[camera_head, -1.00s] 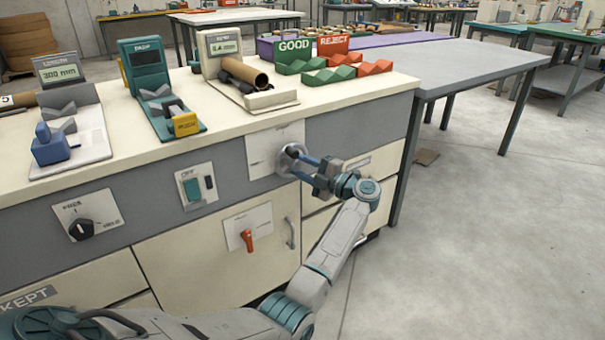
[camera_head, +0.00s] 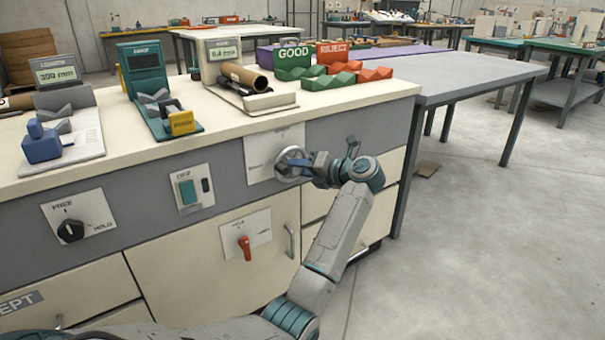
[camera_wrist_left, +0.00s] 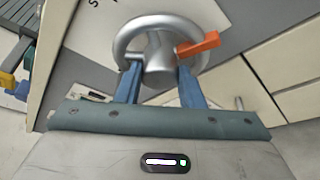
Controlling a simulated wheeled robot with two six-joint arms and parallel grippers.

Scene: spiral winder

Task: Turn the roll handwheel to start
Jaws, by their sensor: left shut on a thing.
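The roll handwheel is a grey metal ring with a hub, set on a white plate on the cabinet's front. In the head view the handwheel (camera_head: 286,163) is partly covered by my left gripper (camera_head: 305,165). In the left wrist view the handwheel (camera_wrist_left: 125,42) stands right in front of the camera, with an orange pointer (camera_wrist_left: 198,47) at its right. My left gripper (camera_wrist_left: 160,77) has its two blue fingers on either side of the hub and is shut on it. My right gripper is in neither view.
Below are a red-orange lever (camera_head: 245,247) and a drawer-like handle (camera_head: 289,241). A switch (camera_head: 188,192) and a black FREE/HOLD knob (camera_head: 71,230) sit to the left. Gauges and trays stand on the worktop (camera_head: 330,99). Floor at right is open.

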